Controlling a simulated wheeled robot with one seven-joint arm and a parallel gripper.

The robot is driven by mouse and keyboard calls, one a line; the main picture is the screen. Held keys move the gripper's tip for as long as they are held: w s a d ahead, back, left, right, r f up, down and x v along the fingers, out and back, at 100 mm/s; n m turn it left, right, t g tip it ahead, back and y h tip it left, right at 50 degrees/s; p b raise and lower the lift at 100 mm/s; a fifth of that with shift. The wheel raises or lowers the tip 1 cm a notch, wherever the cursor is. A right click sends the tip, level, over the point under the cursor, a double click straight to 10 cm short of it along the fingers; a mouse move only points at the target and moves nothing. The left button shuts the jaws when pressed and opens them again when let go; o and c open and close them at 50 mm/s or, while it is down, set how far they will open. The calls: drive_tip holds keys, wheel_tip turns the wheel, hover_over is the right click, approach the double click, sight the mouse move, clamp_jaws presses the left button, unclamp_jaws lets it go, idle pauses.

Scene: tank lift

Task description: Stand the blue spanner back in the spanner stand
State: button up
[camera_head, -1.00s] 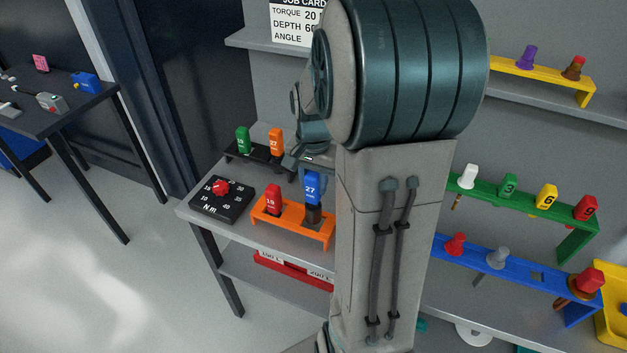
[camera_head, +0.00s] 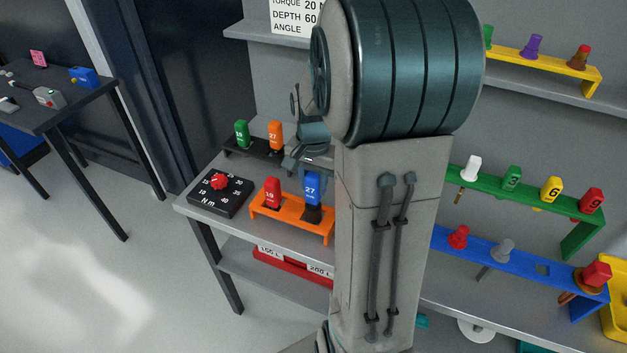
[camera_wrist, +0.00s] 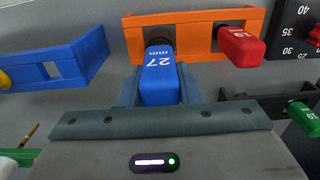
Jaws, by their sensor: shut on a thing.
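The blue spanner (camera_head: 312,187), marked 27, is upright at the right-hand place of the orange stand (camera_head: 261,214). In the wrist view, the blue spanner (camera_wrist: 159,78) sits between the fingers of my gripper (camera_wrist: 158,95), which is shut on its blue handle. Its dark lower part is over the opening of the orange stand (camera_wrist: 190,17); how deep it goes in is hidden. In the head view, more dark part shows under the blue handle than under the red spanner (camera_head: 272,192) in the left place. My gripper (camera_head: 314,170) is partly hidden by my arm.
A black stand (camera_head: 238,152) with a green and an orange spanner is just behind. A black dial box (camera_head: 207,201) with a red knob is at the left. A blue rack (camera_head: 520,262) and a green rack (camera_head: 530,199) are at the right.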

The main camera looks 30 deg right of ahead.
drive_tip(key=shift+f+b, duration=1.3)
drive_tip(key=shift+f, duration=0.4)
drive_tip(key=o, duration=1.2)
drive_tip(key=shift+r, duration=0.1)
wheel_tip(320, 180, up, 9)
drive_tip(key=p, duration=0.7)
